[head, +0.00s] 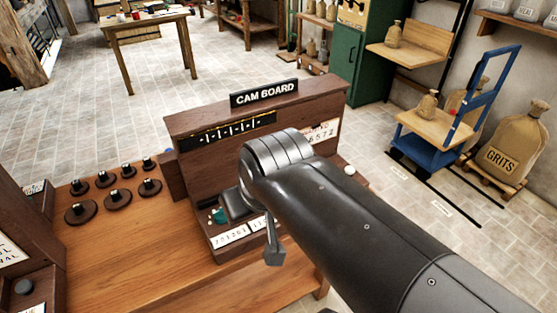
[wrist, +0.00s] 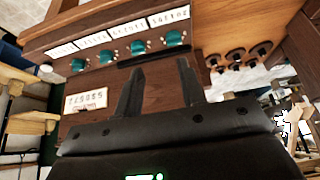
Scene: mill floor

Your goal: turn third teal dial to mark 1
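Several teal dials stand in a row on the wooden cam board (head: 190,125). In the wrist view, which looks upside down, they are a far-left dial (wrist: 78,65), a second (wrist: 107,55), a third (wrist: 138,47) and a far-right one (wrist: 174,38). White number cards (wrist: 130,28) run along the row. In the head view only one teal dial (head: 219,215) shows clearly; my arm hides the others. My gripper (wrist: 160,66) is open and empty, its fingertips apart below the two right-hand dials in the wrist view. The dial marks are too small to read.
Black knobs on round bases (head: 117,198) stand on the wooden bench (head: 145,250), left of the board. A white card (wrist: 85,100) is on the board's face. Behind are a table (head: 150,18), a green cabinet (head: 348,62), a blue cart (head: 425,150) and a GRITS sack (head: 515,145).

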